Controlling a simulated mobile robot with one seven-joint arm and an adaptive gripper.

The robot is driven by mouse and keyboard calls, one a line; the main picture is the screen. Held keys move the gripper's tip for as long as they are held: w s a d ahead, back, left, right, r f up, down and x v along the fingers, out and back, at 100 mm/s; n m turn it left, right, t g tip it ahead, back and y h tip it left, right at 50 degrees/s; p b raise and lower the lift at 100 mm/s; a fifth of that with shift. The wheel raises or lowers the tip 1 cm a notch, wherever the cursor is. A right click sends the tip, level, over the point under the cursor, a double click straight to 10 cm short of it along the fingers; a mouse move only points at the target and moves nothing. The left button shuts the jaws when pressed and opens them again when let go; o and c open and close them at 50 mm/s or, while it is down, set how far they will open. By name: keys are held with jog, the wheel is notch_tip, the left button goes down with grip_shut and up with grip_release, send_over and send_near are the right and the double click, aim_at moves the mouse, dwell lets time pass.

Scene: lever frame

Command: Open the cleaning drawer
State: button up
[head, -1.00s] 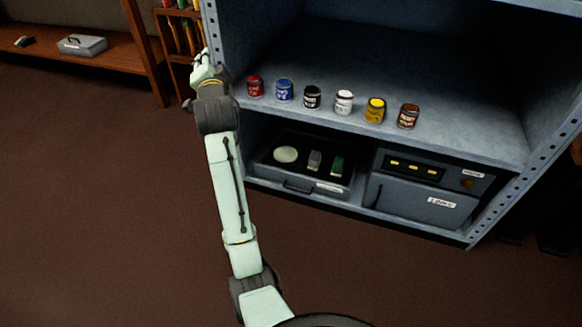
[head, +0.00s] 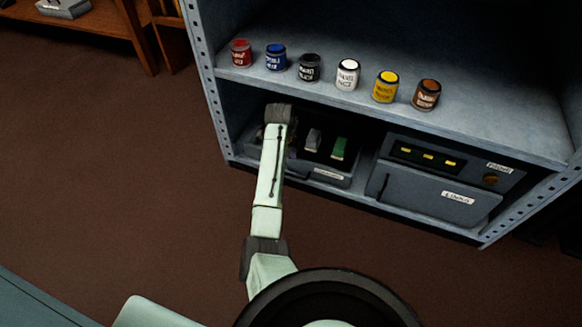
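The drawer (head: 346,182) sits on the lower shelf of the blue-grey metal rack, left of a boxy unit. It is dark grey and open-topped, with a small white label on its front that I cannot read. A grey block (head: 313,139) and a green block (head: 339,148) lie inside. My arm passes in front of the drawer's left part and hides its handle. My gripper is hidden behind the end link of my arm, so I cannot see its fingers or whether it touches the drawer.
Several paint cans, such as the white one (head: 347,75), stand in a row on the shelf (head: 470,130) above. The boxy unit (head: 440,190) with yellow lights fills the lower right. The rack's perforated left post (head: 203,75) stands nearby. The brown floor in front is clear.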

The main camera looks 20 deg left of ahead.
aim_at(289, 174)
jog(key=f, duration=0.3)
jog(key=w+f+b, duration=0.1)
jog(key=f, duration=0.2)
jog(key=f+b, duration=0.1)
jog(key=f, duration=0.2)
jog(key=shift+w+f, duration=0.25)
jog(key=shift+w, duration=0.05)
grip_shut()
dwell(0.4)
